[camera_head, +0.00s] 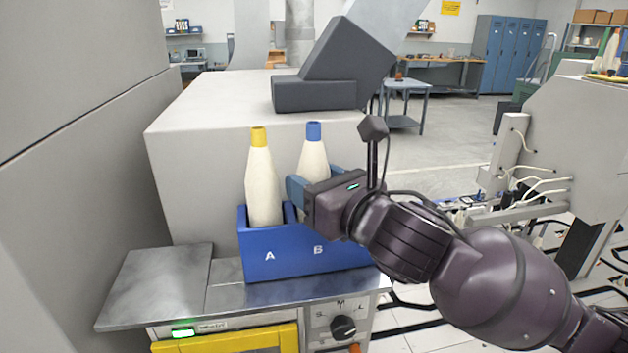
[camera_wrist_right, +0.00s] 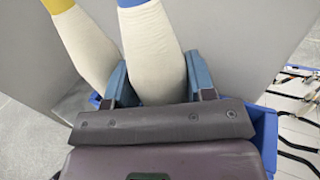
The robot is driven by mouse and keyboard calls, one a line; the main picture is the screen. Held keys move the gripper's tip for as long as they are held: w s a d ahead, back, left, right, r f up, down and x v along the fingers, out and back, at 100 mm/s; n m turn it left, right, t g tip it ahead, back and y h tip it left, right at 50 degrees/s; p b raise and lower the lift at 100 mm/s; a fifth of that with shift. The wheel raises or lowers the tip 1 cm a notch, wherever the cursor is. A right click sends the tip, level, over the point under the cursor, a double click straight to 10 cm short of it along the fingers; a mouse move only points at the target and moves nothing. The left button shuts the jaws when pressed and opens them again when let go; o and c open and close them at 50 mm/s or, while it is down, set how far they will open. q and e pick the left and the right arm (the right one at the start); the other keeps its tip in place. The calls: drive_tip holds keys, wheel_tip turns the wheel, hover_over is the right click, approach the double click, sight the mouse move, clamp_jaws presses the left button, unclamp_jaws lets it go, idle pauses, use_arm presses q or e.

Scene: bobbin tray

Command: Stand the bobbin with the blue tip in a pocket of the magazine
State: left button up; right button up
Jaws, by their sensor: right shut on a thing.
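The cream bobbin with the blue tip (camera_head: 314,152) stands upright at the pocket marked B of the blue magazine (camera_head: 262,262). My right gripper (camera_head: 314,186) is shut on this bobbin, with a blue finger on each side of its body. In the right wrist view the same bobbin (camera_wrist_right: 152,45) is between the fingers (camera_wrist_right: 158,82). Its lower end is hidden by my gripper and the magazine wall, so I cannot tell whether it rests on the pocket floor. A yellow-tipped bobbin (camera_head: 262,185) stands in pocket A. My left gripper is not in view.
The magazine sits on a metal ledge (camera_head: 228,288) with a knob (camera_head: 343,327) and a yellow-framed panel below. A large grey housing (camera_head: 195,135) rises close behind it. The bare left part of the ledge is clear. Machinery with cables (camera_head: 520,190) stands to the right.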

idle(0.4)
drive_tip(key=o, duration=1)
drive_tip(key=shift+o, duration=0.2)
